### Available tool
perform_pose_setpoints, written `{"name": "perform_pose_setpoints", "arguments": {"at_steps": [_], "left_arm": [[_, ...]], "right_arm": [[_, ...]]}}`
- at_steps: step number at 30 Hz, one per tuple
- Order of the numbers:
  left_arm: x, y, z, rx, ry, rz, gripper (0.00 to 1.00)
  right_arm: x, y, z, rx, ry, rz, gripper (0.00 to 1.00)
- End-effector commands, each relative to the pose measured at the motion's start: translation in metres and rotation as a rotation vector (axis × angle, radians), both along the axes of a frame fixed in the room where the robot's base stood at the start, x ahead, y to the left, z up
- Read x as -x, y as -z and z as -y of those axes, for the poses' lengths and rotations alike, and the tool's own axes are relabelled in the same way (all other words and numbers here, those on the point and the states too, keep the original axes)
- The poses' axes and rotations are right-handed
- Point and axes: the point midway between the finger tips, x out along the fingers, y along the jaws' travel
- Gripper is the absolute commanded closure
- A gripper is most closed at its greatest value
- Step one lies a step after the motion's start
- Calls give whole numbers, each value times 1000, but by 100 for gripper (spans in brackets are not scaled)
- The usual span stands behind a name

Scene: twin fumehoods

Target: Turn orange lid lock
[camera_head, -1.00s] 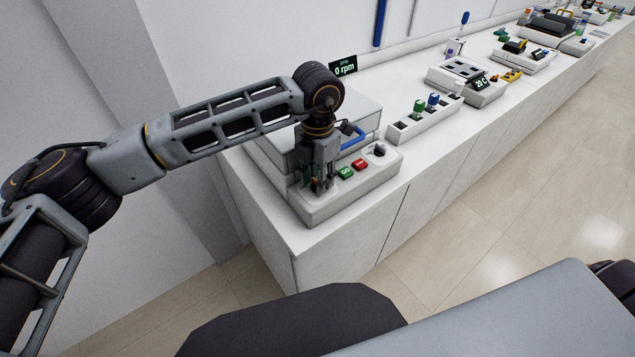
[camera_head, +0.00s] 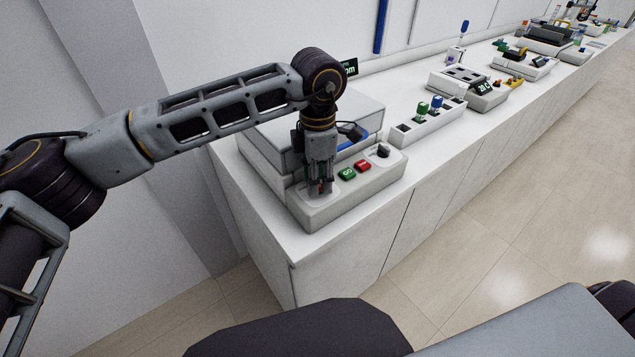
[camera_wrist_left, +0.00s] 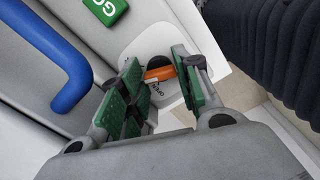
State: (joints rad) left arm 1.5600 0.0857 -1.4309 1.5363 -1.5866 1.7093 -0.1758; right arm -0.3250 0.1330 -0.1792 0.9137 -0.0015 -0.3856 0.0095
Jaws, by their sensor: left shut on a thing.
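The orange lid lock (camera_wrist_left: 160,73) sits on a pale round-cornered plate (camera_wrist_left: 145,48) marked with lettering in the left wrist view. My left gripper (camera_wrist_left: 163,88) has its green-padded fingers on either side of the lock and is shut on it. In the head view my left gripper (camera_head: 320,190) points down at the front left corner of the white machine (camera_head: 335,209), and the lock is mostly hidden there. My right gripper is not in view.
A green GO button (camera_head: 347,174), a red button (camera_head: 363,166) and a black knob (camera_head: 383,151) line the machine's front panel. A blue handle (camera_wrist_left: 55,70) is close to my left gripper. A rack (camera_head: 430,122) with coloured caps stands to the right.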

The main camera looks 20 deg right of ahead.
Motion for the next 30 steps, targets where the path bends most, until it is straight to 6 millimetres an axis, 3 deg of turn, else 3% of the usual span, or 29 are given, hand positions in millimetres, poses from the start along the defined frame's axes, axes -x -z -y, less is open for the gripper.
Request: {"name": "perform_pose_setpoints", "arguments": {"at_steps": [12, 30], "left_arm": [[0, 2, 0, 0, 289, 0, 91], [0, 0, 0, 0, 400, 0, 91]], "right_arm": [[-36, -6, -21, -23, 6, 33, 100], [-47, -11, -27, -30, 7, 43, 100]]}}
